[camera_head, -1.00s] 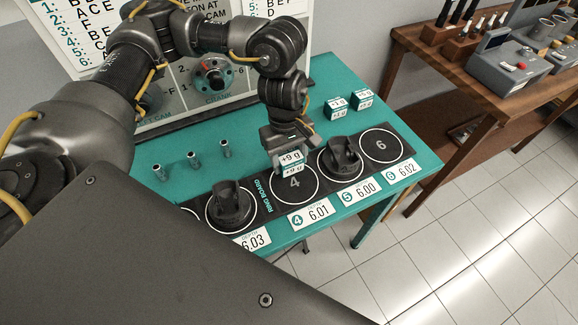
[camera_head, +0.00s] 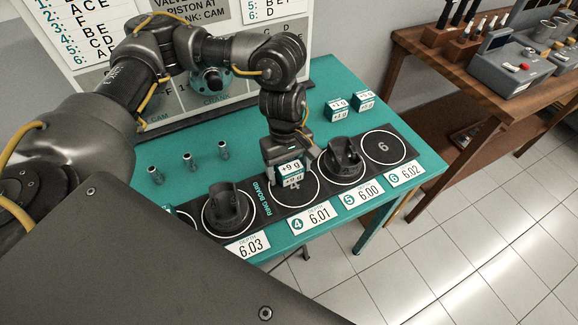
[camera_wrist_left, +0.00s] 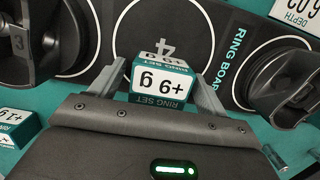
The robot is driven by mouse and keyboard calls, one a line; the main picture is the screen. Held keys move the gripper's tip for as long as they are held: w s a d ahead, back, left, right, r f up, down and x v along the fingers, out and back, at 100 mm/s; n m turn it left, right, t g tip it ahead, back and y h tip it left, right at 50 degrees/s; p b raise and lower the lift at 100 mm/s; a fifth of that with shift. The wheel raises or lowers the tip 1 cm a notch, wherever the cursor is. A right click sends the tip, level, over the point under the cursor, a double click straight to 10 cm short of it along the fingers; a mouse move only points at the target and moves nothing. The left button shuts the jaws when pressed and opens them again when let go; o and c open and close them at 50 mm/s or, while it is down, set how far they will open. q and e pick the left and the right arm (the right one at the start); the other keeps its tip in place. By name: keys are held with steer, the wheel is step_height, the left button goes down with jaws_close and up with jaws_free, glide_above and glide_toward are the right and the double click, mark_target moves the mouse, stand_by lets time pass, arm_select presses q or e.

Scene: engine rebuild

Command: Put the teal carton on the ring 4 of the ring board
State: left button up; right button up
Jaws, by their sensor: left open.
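The teal carton (camera_head: 291,171), with a white "+9 g" label, sits upright on ring 4 (camera_head: 291,202) of the ring board (camera_head: 256,198), partly covering the printed 4. My left gripper (camera_head: 290,160) is low over ring 4. Its two fingers (camera_wrist_left: 158,88) stand open on either side of the carton, with a visible gap at each side. The carton's underside is hidden. My right gripper is not in view.
Dark piston-like parts stand on ring 5 (camera_head: 344,158) and on the ring left of ring 4 (camera_head: 227,207). Ring 6 (camera_head: 384,147) is empty. A chart board is at the back.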

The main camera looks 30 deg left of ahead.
arm_select(q)
steer(key=shift+r, duration=0.25)
steer(key=shift+w+r, duration=0.1)
steer(key=shift+r, duration=0.2)
step_height(320, 180, up, 11)
steer(key=a+b, duration=0.1)
steer(key=shift+w+a, duration=0.25)
steer(key=shift+w, duration=0.15)
